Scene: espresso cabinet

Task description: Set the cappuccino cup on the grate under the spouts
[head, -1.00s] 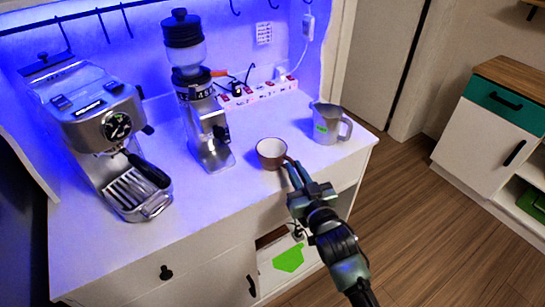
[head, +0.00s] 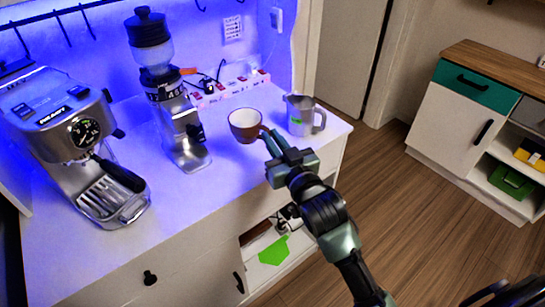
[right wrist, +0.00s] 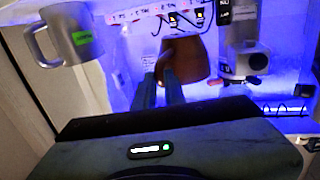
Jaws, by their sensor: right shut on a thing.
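The cappuccino cup (head: 245,127) is brown outside and pale inside, with its opening facing up. It is between the grinder and the metal jug in the head view. My right gripper (head: 268,139) is shut on its handle side, with the fingers at the handle in the right wrist view, where the cup (right wrist: 187,60) also shows. The cup looks raised off the counter, but the gap is hard to judge. The espresso machine (head: 50,110) stands at the left, with its grate (head: 108,200) bare below the portafilter (head: 118,174). The spouts are hidden. My left gripper is out of view.
The coffee grinder (head: 178,120) stands between cup and machine. The metal jug (head: 301,116) is right of the cup. A power strip (head: 228,88) with cables lies behind. The counter (head: 150,235) in front of the grinder is clear.

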